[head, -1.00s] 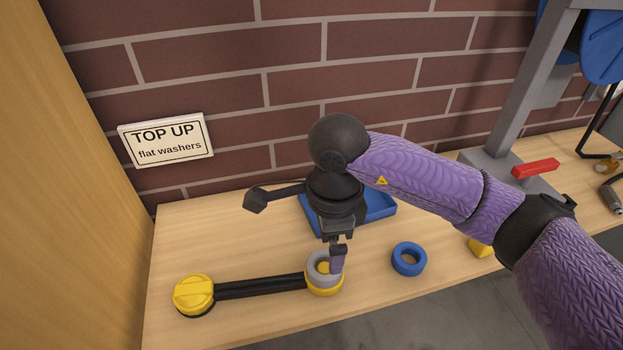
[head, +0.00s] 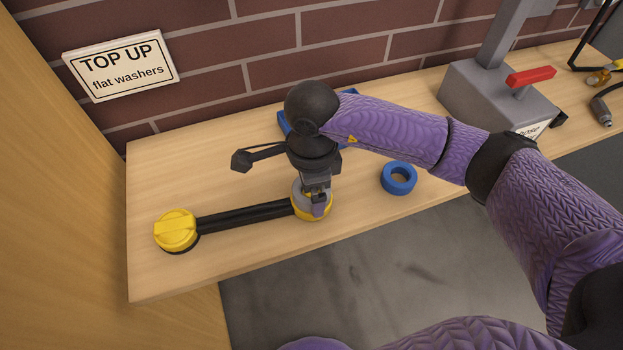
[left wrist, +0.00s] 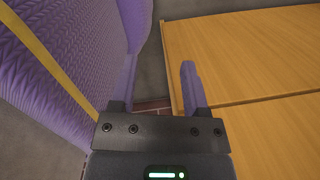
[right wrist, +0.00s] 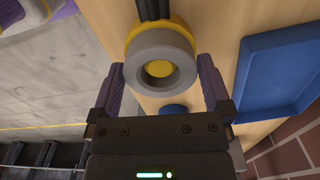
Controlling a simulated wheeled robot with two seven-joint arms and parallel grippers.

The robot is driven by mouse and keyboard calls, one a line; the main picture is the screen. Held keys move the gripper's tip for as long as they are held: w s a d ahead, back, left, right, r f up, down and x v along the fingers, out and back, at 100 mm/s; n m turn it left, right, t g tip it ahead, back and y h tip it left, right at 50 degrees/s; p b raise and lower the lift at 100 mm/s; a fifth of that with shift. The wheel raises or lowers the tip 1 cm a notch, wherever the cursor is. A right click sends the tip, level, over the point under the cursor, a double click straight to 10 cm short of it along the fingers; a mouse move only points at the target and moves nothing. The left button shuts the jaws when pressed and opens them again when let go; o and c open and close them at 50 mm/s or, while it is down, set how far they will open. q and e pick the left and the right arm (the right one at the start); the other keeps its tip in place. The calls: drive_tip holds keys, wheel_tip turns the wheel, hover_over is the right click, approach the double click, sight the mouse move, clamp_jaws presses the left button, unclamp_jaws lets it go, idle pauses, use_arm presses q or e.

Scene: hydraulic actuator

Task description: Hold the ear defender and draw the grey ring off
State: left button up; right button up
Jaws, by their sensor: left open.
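The ear defender lies on the bench in the head view: a yellow cup (head: 176,230) at left, a black band (head: 245,216), and a second yellow cup (head: 312,217) at right. The grey ring (right wrist: 141,77) sits on that right cup, around its yellow centre. My right gripper (right wrist: 161,75) points down at it, one finger on each side. No clear gap shows between fingers and ring, so I cannot tell whether they press on it. My left gripper (left wrist: 160,80) is open and empty, away from the ear defender; its fingers are outside the head view.
A blue ring (head: 399,178) lies right of the ear defender. A blue tray (right wrist: 285,75) is behind my right gripper. A grey press with a red handle (head: 531,77) stands at right. A wooden panel bounds the left. The bench front between the cups is clear.

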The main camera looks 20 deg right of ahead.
drive_tip(key=c, duration=0.7)
drive_tip(key=o, duration=0.8)
drive_tip(key=shift+c, duration=0.2)
drive_tip(key=shift+r, duration=0.35)
wheel_tip(320, 180, up, 9)
drive_tip(key=p, duration=0.3)
